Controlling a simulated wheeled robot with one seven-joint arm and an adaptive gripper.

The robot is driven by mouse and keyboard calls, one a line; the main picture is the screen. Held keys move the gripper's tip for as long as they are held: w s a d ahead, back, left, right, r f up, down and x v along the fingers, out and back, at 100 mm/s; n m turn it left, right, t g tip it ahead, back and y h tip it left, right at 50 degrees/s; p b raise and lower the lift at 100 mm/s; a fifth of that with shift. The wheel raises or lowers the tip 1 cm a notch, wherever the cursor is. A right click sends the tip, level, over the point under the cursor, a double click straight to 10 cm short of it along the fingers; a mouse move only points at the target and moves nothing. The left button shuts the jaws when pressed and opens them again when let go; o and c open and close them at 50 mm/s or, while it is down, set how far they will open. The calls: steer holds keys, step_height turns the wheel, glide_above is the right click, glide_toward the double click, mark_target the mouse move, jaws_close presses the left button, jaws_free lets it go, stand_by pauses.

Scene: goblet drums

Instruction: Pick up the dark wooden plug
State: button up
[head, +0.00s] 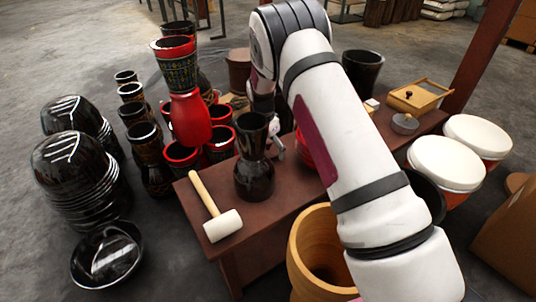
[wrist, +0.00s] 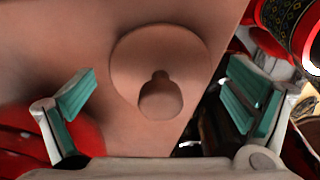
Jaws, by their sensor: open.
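A round brown disc with a short knob, which looks like the wooden plug (wrist: 135,60), lies on the brown table (wrist: 60,30) in the wrist view. Its knob (wrist: 160,98) points toward the camera. My gripper (wrist: 158,100) is open, with one teal-padded finger to each side of the plug and clear gaps between. Nothing is held. In the head view my gripper (head: 277,146) is low over the table behind the black goblet drum, mostly hidden by my arm. I cannot make out the plug there.
A black goblet drum (head: 254,175) and a mallet (head: 222,225) are on the table's near part. Red drum surfaces (wrist: 30,140) lie close by my gripper's left finger. A wooden box (head: 420,96) and a grey knobbed disc (head: 405,124) sit at the far right end.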

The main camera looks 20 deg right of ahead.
steer(key=c, duration=1.3)
steer(key=shift+r, duration=0.1)
